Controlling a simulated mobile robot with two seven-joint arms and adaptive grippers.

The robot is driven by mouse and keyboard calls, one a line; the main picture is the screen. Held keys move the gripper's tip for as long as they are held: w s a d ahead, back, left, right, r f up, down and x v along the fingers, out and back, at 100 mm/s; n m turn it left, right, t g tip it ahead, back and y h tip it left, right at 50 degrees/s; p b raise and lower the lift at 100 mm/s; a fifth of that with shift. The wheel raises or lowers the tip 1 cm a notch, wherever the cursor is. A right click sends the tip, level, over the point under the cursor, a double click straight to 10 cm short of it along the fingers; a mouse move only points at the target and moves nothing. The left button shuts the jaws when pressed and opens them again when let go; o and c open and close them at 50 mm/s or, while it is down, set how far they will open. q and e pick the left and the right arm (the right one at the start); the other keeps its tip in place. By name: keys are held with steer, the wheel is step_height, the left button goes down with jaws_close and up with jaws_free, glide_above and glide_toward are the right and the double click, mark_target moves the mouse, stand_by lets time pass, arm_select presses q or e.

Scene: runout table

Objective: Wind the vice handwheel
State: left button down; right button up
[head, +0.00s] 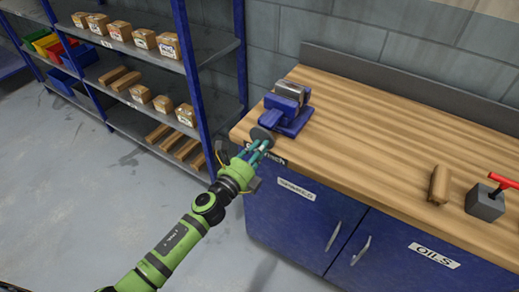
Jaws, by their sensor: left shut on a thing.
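A blue vice (286,108) with a grey metal top part stands at the left end of the wooden workbench. Its dark round handwheel (262,134) faces the front left edge of the bench. My left gripper (258,147) reaches up to the handwheel from the front and is shut on it; the fingers hide part of the wheel. The exact finger contact is too small to make out. My right gripper is not in view.
The workbench (375,125) has blue doors below. A blue-framed shelf rack (190,60) with several boxes stands at the left. The bench middle is clear.

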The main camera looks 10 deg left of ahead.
arm_select(q)
steer(key=shift+a+r+n, duration=0.1)
steer(key=shift+n, duration=0.6)
steer(key=shift+w+a+r+n+p, duration=0.1)
steer(key=shift+a+r+n+p, duration=0.15)
steer(key=shift+n, duration=0.35)
steer(key=shift+r+n+p, duration=0.15)
steer(key=shift+n+p, duration=0.2)
steer(key=shift+n, duration=0.25)
steer(key=shift+a+f+n, duration=0.1)
steer(key=shift+n, duration=0.4)
steer(key=shift+w+a+r+n+p, duration=0.15)
steer(key=shift+n+p, duration=0.15)
steer(key=shift+n, duration=0.3)
steer(key=shift+a+r+n+p, duration=0.15)
steer(key=shift+n+p, duration=0.15)
steer(key=shift+n, duration=0.3)
steer(key=c, duration=1.5)
jaws_free()
steer(key=shift+f+n, duration=0.1)
steer(key=shift+n, duration=0.3)
steer(key=shift+o, duration=1.3)
